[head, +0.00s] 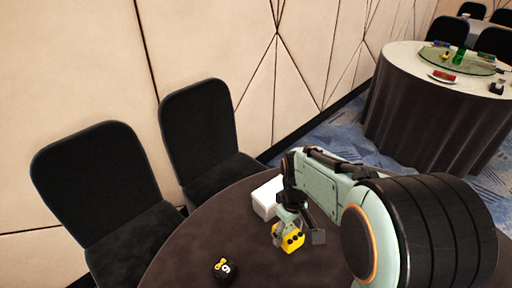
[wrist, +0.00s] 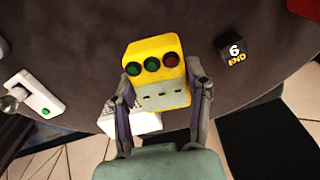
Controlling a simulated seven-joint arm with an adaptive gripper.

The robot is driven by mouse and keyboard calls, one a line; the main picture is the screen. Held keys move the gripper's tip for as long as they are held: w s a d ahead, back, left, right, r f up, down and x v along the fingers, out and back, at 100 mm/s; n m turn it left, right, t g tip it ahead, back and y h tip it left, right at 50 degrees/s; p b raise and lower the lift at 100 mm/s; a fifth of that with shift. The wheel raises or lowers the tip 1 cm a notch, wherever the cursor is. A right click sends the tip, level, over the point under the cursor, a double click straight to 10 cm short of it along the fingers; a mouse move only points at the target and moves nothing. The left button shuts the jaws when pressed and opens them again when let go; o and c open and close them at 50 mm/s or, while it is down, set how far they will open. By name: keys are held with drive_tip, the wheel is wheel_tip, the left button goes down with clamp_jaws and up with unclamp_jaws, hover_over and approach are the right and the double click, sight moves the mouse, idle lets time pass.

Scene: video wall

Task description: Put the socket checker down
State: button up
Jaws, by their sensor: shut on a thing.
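The socket checker (wrist: 153,60) is a yellow block with two green lights, one red light and a grey lower face with small slots. My gripper (wrist: 162,82) is shut on it, with one finger on each side. In the head view the yellow socket checker (head: 289,240) is at the end of my gripper (head: 290,224), over the dark round table (head: 190,250). I cannot tell whether its underside touches the table top.
A white box (head: 266,196) stands just behind my gripper. A black cube (head: 226,270) marked 6 lies at the front left; the wrist view shows it too (wrist: 234,50). A white device with a green button (wrist: 32,96) is at the wrist view's left. Bare table lies between cube and checker.

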sight(301, 231)
wheel_tip(301, 231, up, 11)
drive_tip(key=d+m, duration=0.2)
drive_tip(key=m, duration=0.4)
drive_tip(key=shift+s+d+r+m, duration=0.2)
drive_tip(key=shift+s+d+m, duration=0.1)
drive_tip(key=shift+m, duration=0.1)
drive_tip(key=shift+w, duration=0.15)
drive_tip(key=w+d+f+m, duration=0.2)
drive_tip(key=d+f+m, duration=0.3)
drive_tip(key=f, duration=0.4)
drive_tip(key=s+d+f+m, duration=0.4)
drive_tip(key=s+d+f, duration=0.55)
drive_tip(key=d, duration=0.25)
drive_tip(key=f, duration=0.8)
drive_tip(key=shift+w+d, duration=0.1)
drive_tip(key=shift+d, duration=0.2)
